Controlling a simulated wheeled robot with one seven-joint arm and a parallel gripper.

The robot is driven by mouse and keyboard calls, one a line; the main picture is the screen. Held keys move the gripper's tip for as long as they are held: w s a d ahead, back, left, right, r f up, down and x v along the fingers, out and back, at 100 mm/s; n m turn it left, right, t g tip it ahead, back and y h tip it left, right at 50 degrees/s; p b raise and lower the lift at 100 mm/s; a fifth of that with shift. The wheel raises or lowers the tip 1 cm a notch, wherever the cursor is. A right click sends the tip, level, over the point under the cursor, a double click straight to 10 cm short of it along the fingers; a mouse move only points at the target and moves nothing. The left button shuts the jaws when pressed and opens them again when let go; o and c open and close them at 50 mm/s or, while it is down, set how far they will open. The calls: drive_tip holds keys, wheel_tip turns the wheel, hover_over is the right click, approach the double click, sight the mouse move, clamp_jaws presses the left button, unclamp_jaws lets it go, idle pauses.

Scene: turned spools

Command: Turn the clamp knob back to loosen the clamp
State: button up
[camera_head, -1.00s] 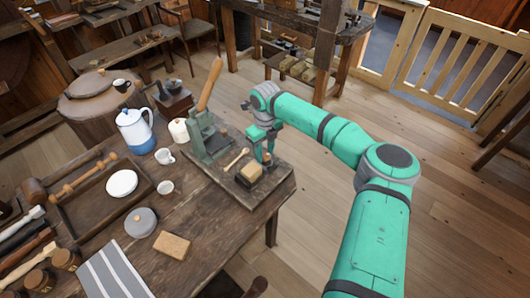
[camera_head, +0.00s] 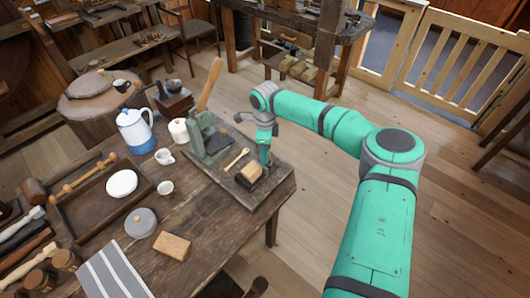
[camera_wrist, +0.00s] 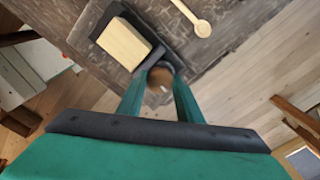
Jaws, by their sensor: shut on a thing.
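The clamp (camera_wrist: 113,12) is dark and holds a pale wooden block (camera_wrist: 124,43) on the workbench's board. The block also shows in the head view (camera_head: 250,172). A round brownish knob (camera_wrist: 158,82) with a dark rim sits at the clamp's near end in the wrist view. My gripper (camera_wrist: 159,75) is shut on the knob, with one green finger on each side of it. In the head view my gripper (camera_head: 265,163) points down just right of the block and hides the knob there.
A wooden spoon (camera_wrist: 200,27) lies on the board beside the clamp. A green lever press (camera_head: 205,138) with a wooden handle stands behind. Open floor lies to the right.

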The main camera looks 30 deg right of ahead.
drive_tip(key=shift+d, duration=0.1)
idle(0.3)
drive_tip(key=o, duration=1)
drive_tip(key=shift+o, duration=0.2)
drive_tip(key=shift+r, duration=4)
